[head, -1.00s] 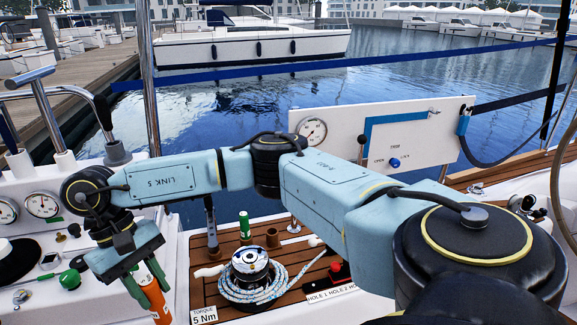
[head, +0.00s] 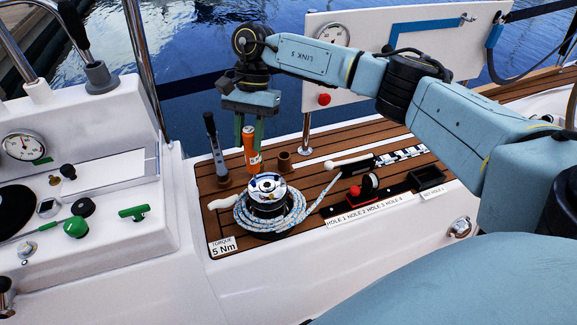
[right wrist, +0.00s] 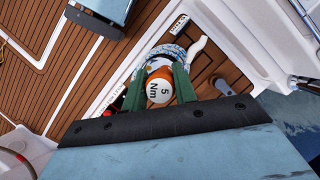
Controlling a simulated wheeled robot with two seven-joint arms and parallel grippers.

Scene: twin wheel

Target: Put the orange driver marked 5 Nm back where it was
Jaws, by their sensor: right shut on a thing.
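The orange driver (head: 251,145) is upright between the green fingers of my right gripper (head: 249,133), which is shut on it. In the right wrist view its white end cap (right wrist: 159,90), marked 5 Nm, shows between both fingers. My left gripper is not in view.
Rope coils around the winch, with a white handle (head: 221,203) beside it. A TORQUE 5 Nm label (head: 222,246) lies at the front left deck corner. A red-based switch (head: 365,188) stands right. A white panel (head: 385,45) rises behind.

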